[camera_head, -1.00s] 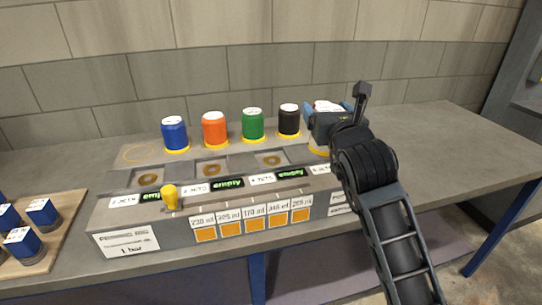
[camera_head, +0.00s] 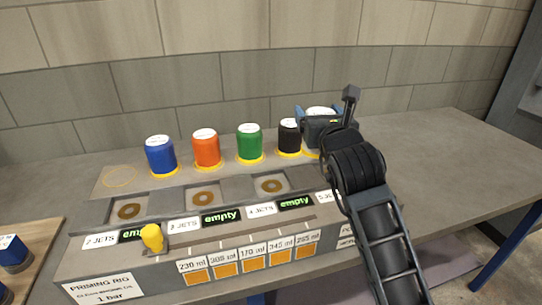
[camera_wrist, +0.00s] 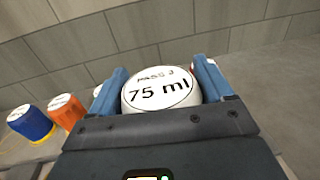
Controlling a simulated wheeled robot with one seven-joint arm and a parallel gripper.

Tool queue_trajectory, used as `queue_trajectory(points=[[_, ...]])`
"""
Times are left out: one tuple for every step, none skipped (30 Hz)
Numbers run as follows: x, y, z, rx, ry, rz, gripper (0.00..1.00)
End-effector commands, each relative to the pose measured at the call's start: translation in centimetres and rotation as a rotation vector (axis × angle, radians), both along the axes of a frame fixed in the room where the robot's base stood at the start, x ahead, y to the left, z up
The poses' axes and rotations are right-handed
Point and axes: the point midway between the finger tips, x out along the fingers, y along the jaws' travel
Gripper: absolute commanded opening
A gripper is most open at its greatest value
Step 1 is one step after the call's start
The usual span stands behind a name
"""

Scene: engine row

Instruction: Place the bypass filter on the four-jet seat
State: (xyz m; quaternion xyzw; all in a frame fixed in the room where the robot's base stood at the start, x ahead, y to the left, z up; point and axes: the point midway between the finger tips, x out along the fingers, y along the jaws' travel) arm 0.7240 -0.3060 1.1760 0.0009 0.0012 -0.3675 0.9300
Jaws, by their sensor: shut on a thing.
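The priming rig (camera_head: 172,272) has recessed seats with tan rings. The four-jet seat, by the "4 JETS" label (camera_head: 261,209), seems to be the recess (camera_head: 271,186) with a bare ring and an "empty" display (camera_head: 296,202).
Blue (camera_head: 160,156), orange (camera_head: 206,149), green (camera_head: 249,143) and black (camera_head: 289,136) canisters stand on yellow rings behind the seats. A yellow knob (camera_head: 152,238) rises at the front. The bench (camera_head: 440,150) is clear at right.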

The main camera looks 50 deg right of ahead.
Motion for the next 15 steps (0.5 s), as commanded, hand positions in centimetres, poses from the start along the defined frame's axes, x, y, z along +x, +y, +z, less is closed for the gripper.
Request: queue_trajectory(points=[[0.0, 0.0, 0.0, -0.001, -0.001, -0.003, 0.32], [0.1, 0.1, 0.0, -0.002, -0.002, -0.003, 0.32], [0.2, 0.2, -0.1, -0.002, -0.002, -0.002, 0.32], [0.3, 0.2, -0.1, -0.003, -0.003, -0.002, 0.32], [0.3, 0.3, -0.2, -0.003, -0.003, -0.002, 0.32], [0.4, 0.4, -0.2, -0.003, -0.003, -0.001, 0.32], [0.5, 0.4, -0.2, -0.003, -0.003, -0.001, 0.32], [0.5, 0.5, -0.3, -0.003, -0.003, -0.001, 0.32], [0.6, 0.5, -0.3, -0.003, -0.004, 0.000, 0.32], [0.7, 0.6, -0.3, -0.003, -0.004, -0.001, 0.32], [0.7, 0.7, -0.3, -0.003, -0.004, 0.000, 0.32], [1.1, 1.0, -0.6, -0.003, -0.002, 0.002, 0.32], [1.5, 1.3, -0.9, -0.002, -0.001, 0.004, 0.32], [1.8, 1.6, -1.2, -0.002, -0.001, 0.005, 0.32], [2.2, 2.0, -1.5, -0.003, 0.000, 0.005, 0.32]])
